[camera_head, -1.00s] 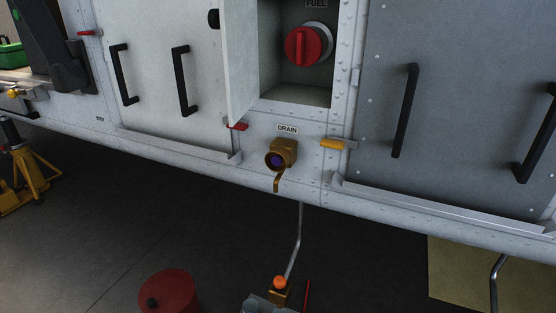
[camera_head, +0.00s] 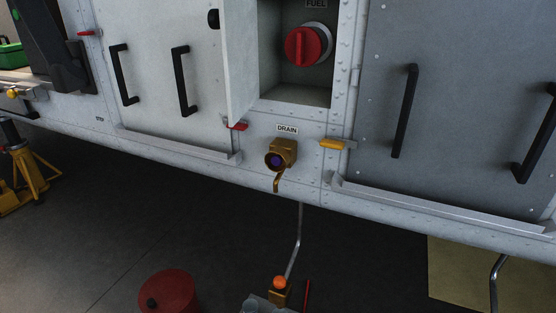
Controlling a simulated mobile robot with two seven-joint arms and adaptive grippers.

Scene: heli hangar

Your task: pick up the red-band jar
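I cannot make out a red-band jar. At the bottom edge, the tops of some grey and clear items (camera_head: 262,304) show, cut off by the frame; I cannot tell whether the jar is among them. No gripper fingers show in the head view. A dark shape at the upper left may be part of my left arm, but I cannot tell.
A white panel wall holds an open hatch with a red fuel cap (camera_head: 304,47) and a brass drain valve (camera_head: 282,155). A red can (camera_head: 168,291), an orange knob (camera_head: 280,283) and a yellow jack stand (camera_head: 28,182) are below. Bare dark floor lies between.

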